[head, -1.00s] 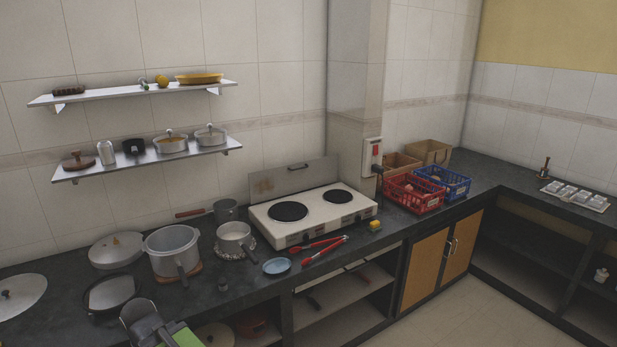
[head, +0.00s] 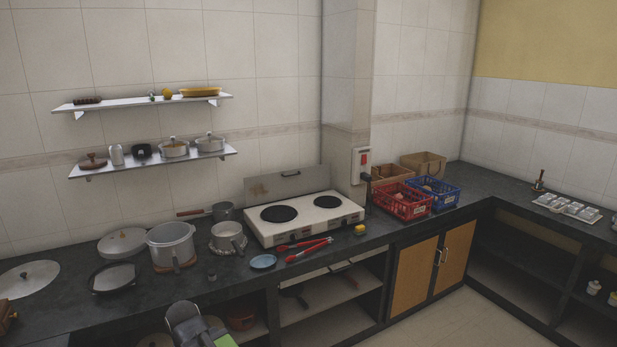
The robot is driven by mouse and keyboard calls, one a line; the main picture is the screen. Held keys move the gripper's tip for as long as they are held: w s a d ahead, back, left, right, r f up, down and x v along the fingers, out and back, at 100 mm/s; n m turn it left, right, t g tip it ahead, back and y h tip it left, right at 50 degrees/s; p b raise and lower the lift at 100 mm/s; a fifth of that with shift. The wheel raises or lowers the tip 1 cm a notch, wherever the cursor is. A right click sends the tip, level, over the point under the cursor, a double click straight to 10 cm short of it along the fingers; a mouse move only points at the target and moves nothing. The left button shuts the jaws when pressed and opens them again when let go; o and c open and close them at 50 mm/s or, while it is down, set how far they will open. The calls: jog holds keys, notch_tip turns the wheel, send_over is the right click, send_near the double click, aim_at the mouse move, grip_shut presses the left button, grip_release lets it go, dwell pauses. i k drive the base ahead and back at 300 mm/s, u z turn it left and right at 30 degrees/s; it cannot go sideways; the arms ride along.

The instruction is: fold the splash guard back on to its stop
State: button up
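A grey and green part at the bottom edge looks like my own arm, well in front of and below the stove. No gripper fingers can be made out, and nothing of mine is near the guard.
A grey pot (head: 171,246) and a saucepan (head: 228,238) stand left of the stove. Red tongs (head: 306,249) and a blue dish (head: 263,261) lie in front of it. A red crate (head: 402,202) stands to its right. Shelves with pots hang on the wall at left.

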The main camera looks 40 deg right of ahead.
aim_at(268, 188)
jog(key=z, duration=0.2)
jog(key=i, duration=1)
jog(key=z, duration=0.05)
